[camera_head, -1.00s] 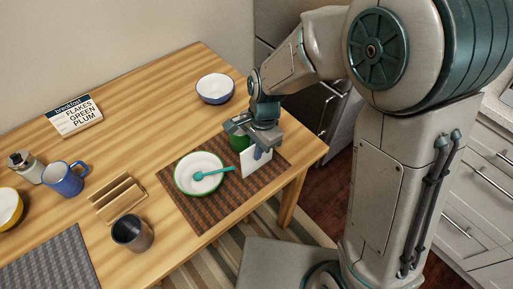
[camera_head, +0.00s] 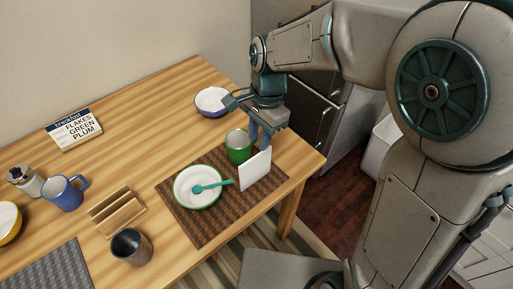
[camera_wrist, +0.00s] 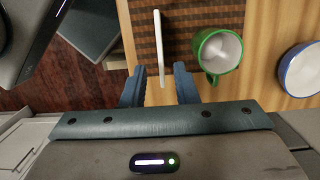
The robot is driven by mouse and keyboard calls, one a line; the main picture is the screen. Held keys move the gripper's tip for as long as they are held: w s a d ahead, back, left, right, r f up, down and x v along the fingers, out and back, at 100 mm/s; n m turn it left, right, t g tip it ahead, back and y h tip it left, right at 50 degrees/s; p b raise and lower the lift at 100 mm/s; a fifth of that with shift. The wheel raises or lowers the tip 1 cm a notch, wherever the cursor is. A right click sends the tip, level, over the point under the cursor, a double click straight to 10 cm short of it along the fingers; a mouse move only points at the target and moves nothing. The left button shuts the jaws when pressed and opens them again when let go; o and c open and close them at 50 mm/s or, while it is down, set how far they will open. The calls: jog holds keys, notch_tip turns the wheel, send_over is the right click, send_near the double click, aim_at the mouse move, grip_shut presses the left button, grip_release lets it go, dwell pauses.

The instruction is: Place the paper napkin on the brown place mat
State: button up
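The white paper napkin (camera_head: 255,171) stands on edge, slightly tilted, at the right part of the brown place mat (camera_head: 204,224). In the wrist view the napkin (camera_wrist: 159,42) shows edge-on as a thin white strip over the mat (camera_wrist: 215,15). My gripper (camera_head: 261,140) is just above and behind the napkin's top edge. In the wrist view my two blue fingers (camera_wrist: 159,86) are apart, with a gap on each side of the napkin. The napkin's lower edge seems to rest on the mat; the exact contact is hard to tell.
A green mug (camera_head: 238,147) stands close left of the napkin. A white plate (camera_head: 190,190) with a teal spoon (camera_head: 211,187) lies on the mat. A blue-rimmed bowl (camera_head: 212,101) is behind. A wooden holder (camera_head: 116,211) and grey cup (camera_head: 131,246) stand left.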

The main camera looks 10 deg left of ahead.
notch_tip(320, 180, up, 2)
jog(key=shift+w+d, duration=0.1)
jog(key=shift+d, duration=0.2)
jog(key=s+d+r+n+t, duration=0.1)
jog(key=s+d+n, duration=0.3)
jog(key=d, duration=0.6)
jog(key=s+d+r+n+t+h, duration=0.1)
jog(key=s+d+n+t, duration=0.1)
jog(key=d, duration=0.9)
jog(key=s+n, duration=0.1)
jog(key=s, duration=0.1)
jog(key=shift+s+d+n+t, duration=0.2)
jog(key=shift+s+n+t, duration=0.2)
jog(key=shift+w+p+v, duration=0.25)
jog(key=shift+p+v, duration=0.75)
jog(key=shift+r, duration=0.1)
